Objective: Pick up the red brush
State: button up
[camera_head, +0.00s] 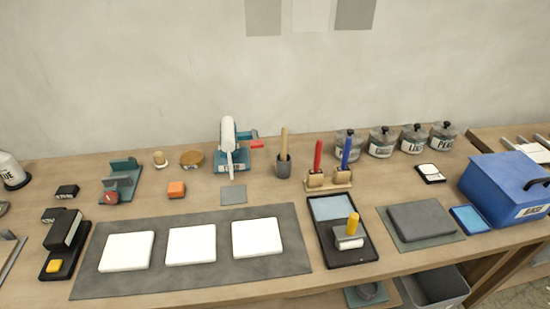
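A red brush (318,156) stands upright in a small wooden stand (330,184) right of the middle of the table. Its red handle points up, and its lower end is in a block of the stand. A blue brush (347,152) stands upright beside it, to its right, in the same stand. My gripper is not in view.
A dark cup with a wooden-handled tool (284,167) stands just left of the stand. A black tray with a yellow-handled roller (348,240) lies in front. Glass jars (381,142) stand behind, right. White tiles (190,245) lie on a grey mat (90,285).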

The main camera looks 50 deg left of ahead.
aim_at(319, 147)
jog(key=u, duration=1.1)
jog(key=i, duration=0.95)
jog(key=u, duration=0.75)
